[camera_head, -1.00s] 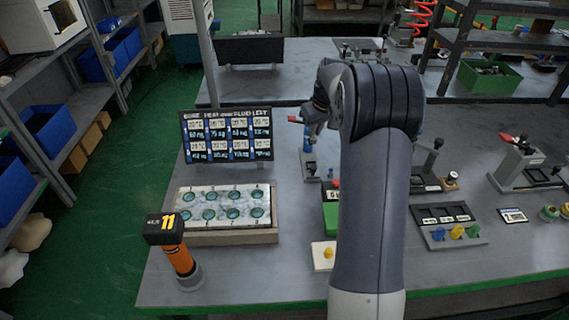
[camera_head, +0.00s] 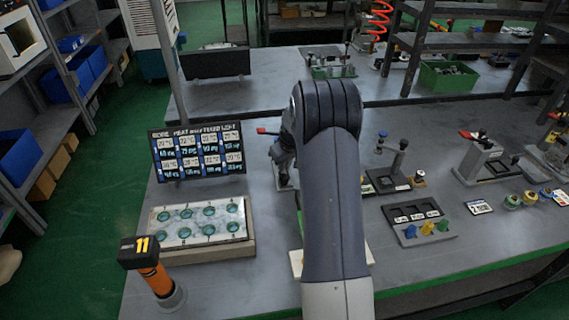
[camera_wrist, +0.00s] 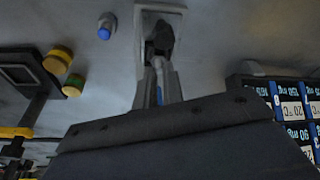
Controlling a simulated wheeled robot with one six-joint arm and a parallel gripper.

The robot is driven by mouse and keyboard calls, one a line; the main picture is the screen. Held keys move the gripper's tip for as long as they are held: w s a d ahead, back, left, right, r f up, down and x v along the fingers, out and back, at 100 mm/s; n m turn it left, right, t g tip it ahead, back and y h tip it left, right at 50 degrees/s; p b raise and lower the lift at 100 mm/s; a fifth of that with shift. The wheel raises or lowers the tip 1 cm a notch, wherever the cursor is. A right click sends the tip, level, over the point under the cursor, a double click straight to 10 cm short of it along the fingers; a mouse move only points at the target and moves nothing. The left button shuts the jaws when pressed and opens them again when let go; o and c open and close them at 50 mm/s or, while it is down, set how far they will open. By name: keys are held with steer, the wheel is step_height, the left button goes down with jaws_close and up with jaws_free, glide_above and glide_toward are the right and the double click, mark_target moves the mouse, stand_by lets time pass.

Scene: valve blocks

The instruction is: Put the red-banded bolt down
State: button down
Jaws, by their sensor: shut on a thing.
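My gripper (camera_head: 284,150) is partly hidden behind my own arm in the head view, above the bench left of centre. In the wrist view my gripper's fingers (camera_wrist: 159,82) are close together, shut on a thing. I take this to be the red-banded bolt, but no red band shows and its outline cannot be told from the dark shape at the fingertips. A grey fixture (camera_wrist: 172,9) lies behind the fingertips; I cannot tell whether they touch it.
A pale block with several round holes (camera_head: 158,239) lies front left, beside an orange post with a black "11" head (camera_head: 140,252). A label board (camera_head: 197,151) stands behind it. Clamp fixtures (camera_head: 480,160) and a black tray (camera_head: 414,213) stand to the right. Bare bench (camera_head: 270,220) lies between.

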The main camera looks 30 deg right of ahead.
mark_target(290, 182)
steer(key=shift+f, duration=0.1)
steer(key=c, duration=1.5)
jaws_free()
steer(key=shift+r, duration=0.3)
steer(key=b+v, duration=0.1)
steer(key=v, duration=1)
steer(key=shift+s+r, duration=0.15)
steer(key=shift+r, duration=0.2)
